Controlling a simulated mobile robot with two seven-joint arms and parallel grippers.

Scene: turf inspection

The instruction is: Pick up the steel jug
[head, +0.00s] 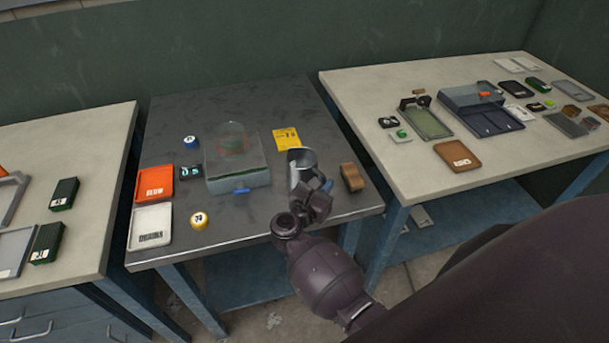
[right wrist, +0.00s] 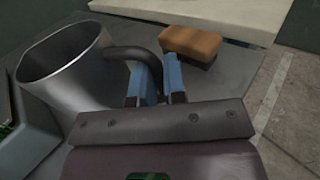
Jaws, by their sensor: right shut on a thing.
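Whether the jug's base touches the table is hidden by my gripper. My left gripper is in neither view.
A clear-domed box (head: 237,180) stands just left of the jug, and a brown block (head: 352,177) stands to its right. A yellow card (head: 287,139) lies behind.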

